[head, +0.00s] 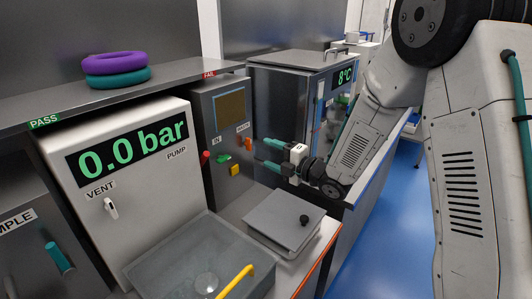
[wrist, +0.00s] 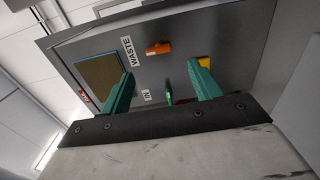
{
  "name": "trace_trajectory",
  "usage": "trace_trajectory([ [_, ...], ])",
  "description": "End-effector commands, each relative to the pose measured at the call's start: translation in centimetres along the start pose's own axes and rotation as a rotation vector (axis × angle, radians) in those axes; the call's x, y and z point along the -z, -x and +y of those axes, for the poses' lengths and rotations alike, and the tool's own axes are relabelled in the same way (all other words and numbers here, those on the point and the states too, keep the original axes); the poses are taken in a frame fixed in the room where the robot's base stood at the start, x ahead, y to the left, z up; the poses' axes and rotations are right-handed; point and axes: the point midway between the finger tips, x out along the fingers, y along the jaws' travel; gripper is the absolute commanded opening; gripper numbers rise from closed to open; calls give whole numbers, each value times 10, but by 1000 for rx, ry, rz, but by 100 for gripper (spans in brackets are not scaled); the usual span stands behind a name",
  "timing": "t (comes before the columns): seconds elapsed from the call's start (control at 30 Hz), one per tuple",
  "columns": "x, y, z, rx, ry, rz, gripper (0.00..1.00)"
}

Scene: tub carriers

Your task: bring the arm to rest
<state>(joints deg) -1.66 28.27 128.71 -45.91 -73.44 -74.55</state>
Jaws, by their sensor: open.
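My gripper (head: 268,155) is open, with its two teal fingers apart and nothing between them in the head view. It is held in the air in front of the grey panel cabinet (head: 212,168), above and behind a grey lidded box. In the wrist view my gripper (wrist: 159,88) also shows open and empty, its fingers pointing at the cabinet's front (wrist: 148,70). That front bears an orange handle (wrist: 159,48) by a WASTE label and a green handle (wrist: 167,92) by an IN label. My arm reaches in from the right in the head view.
A grey lidded box (head: 284,222) with a black knob and a basin (head: 165,265) with a yellow handle (head: 236,281) stand below. The 0.0 bar unit (head: 150,195) is at left. Purple (head: 114,62) and teal (head: 118,78) rings lie stacked on the shelf. Blue floor (head: 385,215) is clear at right.

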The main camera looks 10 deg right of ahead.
Motion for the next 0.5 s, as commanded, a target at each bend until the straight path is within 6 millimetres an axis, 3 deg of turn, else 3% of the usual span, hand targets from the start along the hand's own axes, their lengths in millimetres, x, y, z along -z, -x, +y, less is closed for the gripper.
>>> trace_trajectory([
  [0.27, 0, 0, 1, 4, -2, -4, 63],
  [0.4, -12, 5, 13, 67, -41, -73, 63],
  [0.5, -28, 20, 30, 160, -122, -197, 63],
])
